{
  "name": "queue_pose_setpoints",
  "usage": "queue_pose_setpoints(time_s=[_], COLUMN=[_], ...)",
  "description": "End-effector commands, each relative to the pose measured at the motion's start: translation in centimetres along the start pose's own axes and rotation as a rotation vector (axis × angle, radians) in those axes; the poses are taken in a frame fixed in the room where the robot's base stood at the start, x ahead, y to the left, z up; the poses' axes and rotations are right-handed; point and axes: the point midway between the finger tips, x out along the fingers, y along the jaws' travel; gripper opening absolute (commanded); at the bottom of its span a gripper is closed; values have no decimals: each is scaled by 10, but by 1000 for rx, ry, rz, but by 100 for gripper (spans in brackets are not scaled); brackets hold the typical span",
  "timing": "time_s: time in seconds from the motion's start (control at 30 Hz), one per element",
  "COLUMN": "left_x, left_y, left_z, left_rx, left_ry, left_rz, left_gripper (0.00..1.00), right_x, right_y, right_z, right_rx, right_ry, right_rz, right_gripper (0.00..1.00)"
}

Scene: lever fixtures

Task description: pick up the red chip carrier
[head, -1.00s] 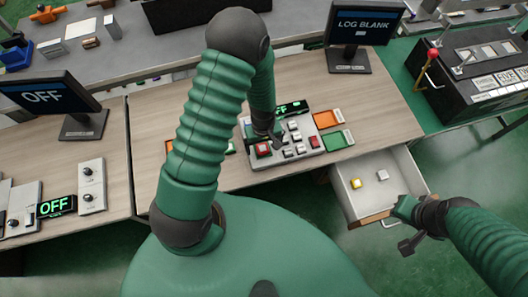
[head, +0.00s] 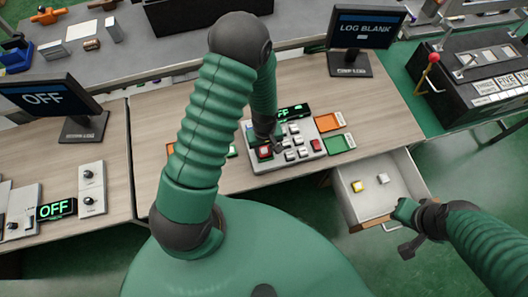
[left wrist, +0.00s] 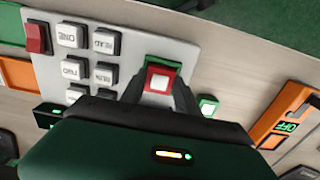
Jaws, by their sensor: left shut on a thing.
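The red chip carrier (left wrist: 160,80) is a small red square with a pale chip in its middle. It sits at one edge of the grey button panel (left wrist: 195,57); in the head view the carrier (head: 265,153) shows at the panel's front left. My left gripper (left wrist: 158,92) comes down over it and is shut on it, one finger on each side. I cannot tell whether the carrier is clear of the panel. In the head view my left gripper (head: 274,138) is partly hidden by its own arm. My right gripper (head: 408,247) is by the drawer front, its fingers unclear.
Several white keys and a red key (head: 316,144) stand beside the carrier. Orange (head: 330,122) and green (head: 340,143) trays lie right of the panel. An open drawer (head: 400,172) holds a yellow piece (head: 357,186) and a whitish piece (head: 383,179). A small green-lit display (head: 292,111) stands behind.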

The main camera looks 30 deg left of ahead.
Motion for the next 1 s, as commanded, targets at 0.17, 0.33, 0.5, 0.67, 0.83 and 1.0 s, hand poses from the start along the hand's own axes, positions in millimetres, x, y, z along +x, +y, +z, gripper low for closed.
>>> queue_pose_setpoints(time_s=[0.17, 0.33, 0.5, 0.67, 0.83, 1.0], left_x=[-12, -23, -33, -42, -52, -61], left_y=[0, 0, -1, -1, -1, -1], left_z=[-4, -4, -3, -2, -2, -1], left_rx=[-4, -4, -3, -2, -2, -3], left_ry=[8, 8, 6, 5, 4, 4], left_rz=[2, 3, 2, 1, 0, 0], left_gripper=[13, 13, 13, 13, 13, 13], right_x=[-10, -19, -28, -36, -44, -51], right_y=[0, 0, 0, 0, 0, 0], right_z=[-2, -4, -6, -8, -10, -12], right_rx=[0, 0, 0, 0, 0, 0], right_ry=[0, 0, 0, 0, 0, 0], right_rz=[0, 0, 0, 0, 0, 0], right_gripper=[20, 20, 20, 20, 20, 20])
